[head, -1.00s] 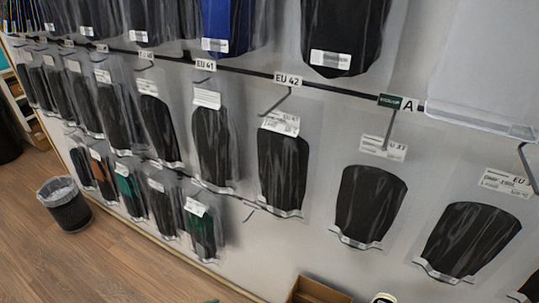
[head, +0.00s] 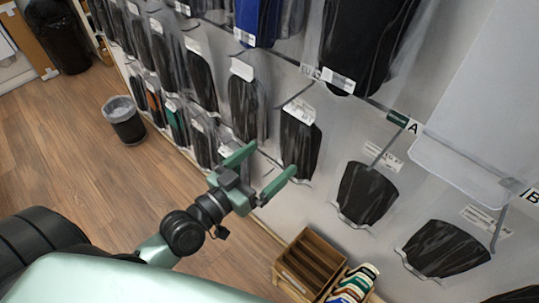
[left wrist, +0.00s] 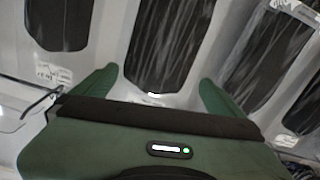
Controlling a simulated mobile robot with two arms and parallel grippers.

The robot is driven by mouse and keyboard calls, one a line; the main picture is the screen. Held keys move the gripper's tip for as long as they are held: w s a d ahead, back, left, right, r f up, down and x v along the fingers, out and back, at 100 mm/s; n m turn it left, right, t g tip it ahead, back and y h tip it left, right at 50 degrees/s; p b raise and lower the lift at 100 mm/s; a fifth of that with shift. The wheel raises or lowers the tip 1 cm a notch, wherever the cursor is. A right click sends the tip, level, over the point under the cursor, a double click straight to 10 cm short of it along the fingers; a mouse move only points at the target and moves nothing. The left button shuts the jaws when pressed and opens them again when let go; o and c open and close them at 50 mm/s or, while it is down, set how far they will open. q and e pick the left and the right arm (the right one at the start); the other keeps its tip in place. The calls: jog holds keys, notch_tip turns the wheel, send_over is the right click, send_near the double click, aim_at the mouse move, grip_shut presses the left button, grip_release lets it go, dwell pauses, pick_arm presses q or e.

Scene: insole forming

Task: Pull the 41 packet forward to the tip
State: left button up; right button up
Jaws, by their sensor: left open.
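The size 41 packet (head: 248,108), a clear bag with a black insole and a white header card, hangs on the wall left of the EU 42 tag (head: 310,72). Its own rail tag is hidden or unreadable. My left gripper (head: 268,162), with green fingers, is open and empty, below and in front of the 41 and 42 packets. In the left wrist view its fingers (left wrist: 154,82) spread wide, with a black insole packet (left wrist: 168,45) behind the gap. I cannot tell which size that is. My right gripper is not in view.
The 42 packet (head: 300,145) hangs close on the right, with its hook (head: 297,95) above. More packets hang both sides and in rows above and below. A wooden crate (head: 312,243) stands lower right. A bin (head: 124,122) stands on open wood floor.

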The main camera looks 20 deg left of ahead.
aim_at(293, 140)
pick_arm(q)
jog(key=p+x, duration=0.2)
jog(key=x, duration=0.6)
jog(key=shift+f, duration=0.1)
jog(key=shift+s, duration=0.1)
jog(key=c, duration=1.3)
jog(key=shift+c, duration=0.2)
